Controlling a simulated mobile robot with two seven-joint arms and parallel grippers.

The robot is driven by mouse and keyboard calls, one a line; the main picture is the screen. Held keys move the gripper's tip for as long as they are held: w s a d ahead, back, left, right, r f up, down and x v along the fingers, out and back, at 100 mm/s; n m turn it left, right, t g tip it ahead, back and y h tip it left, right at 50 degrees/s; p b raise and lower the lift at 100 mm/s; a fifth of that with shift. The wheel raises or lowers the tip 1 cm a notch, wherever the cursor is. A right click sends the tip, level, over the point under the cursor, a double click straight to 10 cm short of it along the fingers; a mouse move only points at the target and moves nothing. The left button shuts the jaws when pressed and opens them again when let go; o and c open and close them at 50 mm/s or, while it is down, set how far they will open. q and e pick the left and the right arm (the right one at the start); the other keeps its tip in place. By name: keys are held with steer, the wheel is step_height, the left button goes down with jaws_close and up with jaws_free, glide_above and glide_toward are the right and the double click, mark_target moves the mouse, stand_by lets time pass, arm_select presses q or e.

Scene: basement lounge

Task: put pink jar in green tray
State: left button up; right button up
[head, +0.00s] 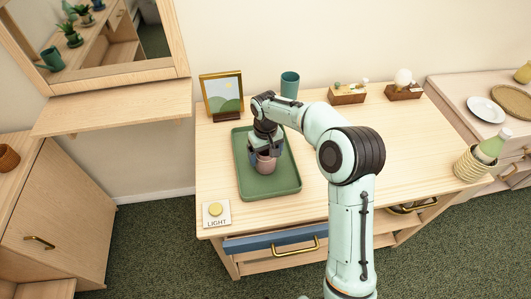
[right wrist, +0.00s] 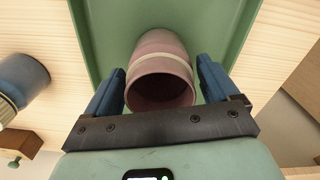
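The pink jar (head: 266,163) is upright over the floor of the green tray (head: 284,186), near its middle. In the right wrist view, the jar (right wrist: 160,85) shows its open mouth and a pale band, with the green tray (right wrist: 105,30) behind it. My right gripper (head: 264,152) is above the jar, pointing down. In the wrist view its blue fingers (right wrist: 160,68) stand on either side of the jar, with narrow gaps showing, so it looks open around it. Whether the jar's base touches the tray is hidden. My left gripper is not in view.
A picture frame (head: 222,97) and a teal cup (head: 290,84) stand behind the tray. A light button (head: 215,210) sits at the front left. Wooden blocks (head: 347,94) are at the back right. A blue-fronted drawer (head: 275,240) is below. The tabletop right of my arm is mostly clear.

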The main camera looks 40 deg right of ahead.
steer(key=shift+o, duration=0.3)
steer(key=shift+r, duration=0.15)
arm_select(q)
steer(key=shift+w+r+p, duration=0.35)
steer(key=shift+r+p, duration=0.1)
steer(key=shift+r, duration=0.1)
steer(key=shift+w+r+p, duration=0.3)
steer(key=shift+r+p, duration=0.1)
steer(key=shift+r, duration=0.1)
arm_select(e)
step_height(320, 180, up, 12)
